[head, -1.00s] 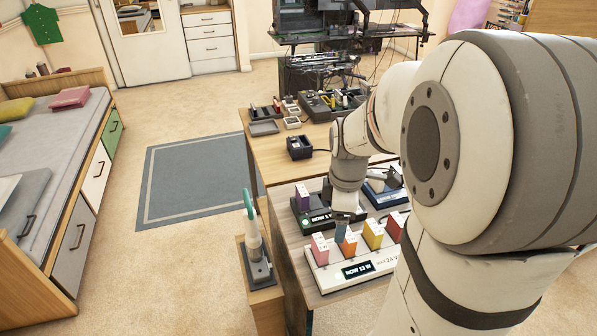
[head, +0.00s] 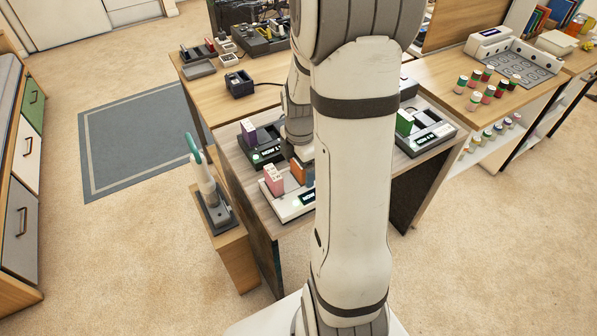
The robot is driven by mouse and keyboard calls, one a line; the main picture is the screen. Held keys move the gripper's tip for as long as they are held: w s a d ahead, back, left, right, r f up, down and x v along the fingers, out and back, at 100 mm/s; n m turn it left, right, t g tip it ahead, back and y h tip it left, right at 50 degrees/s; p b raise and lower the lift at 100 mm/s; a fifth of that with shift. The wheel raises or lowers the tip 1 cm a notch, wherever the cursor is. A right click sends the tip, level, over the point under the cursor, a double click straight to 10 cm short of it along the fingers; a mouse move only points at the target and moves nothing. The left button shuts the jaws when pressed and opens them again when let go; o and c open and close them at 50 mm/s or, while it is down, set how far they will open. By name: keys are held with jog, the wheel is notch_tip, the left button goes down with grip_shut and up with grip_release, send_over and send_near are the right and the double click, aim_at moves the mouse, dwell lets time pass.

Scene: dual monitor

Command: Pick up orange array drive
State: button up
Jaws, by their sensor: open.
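The orange array drive (head: 298,172) stands upright in a white dock (head: 287,208) with a lit display, on the near desk. A pink drive (head: 273,180) stands beside it on the left. My gripper (head: 304,158) points down right at the orange drive's top and is open. The fingertips are small and partly covered by my arm, so I cannot tell whether they touch the drive or straddle it. My arm hides the right part of the white dock and whatever stands in it.
A purple drive (head: 249,132) stands in a black dock behind the white one. A green drive (head: 404,122) stands in a dark dock (head: 424,138) to the right. A handled tool (head: 206,180) stands on a low wooden stand left of the desk. Open carpet lies in front.

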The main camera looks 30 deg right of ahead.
jog(key=shift+f, duration=0.15)
jog(key=c, duration=1.1)
jog(key=shift+o, duration=0.2)
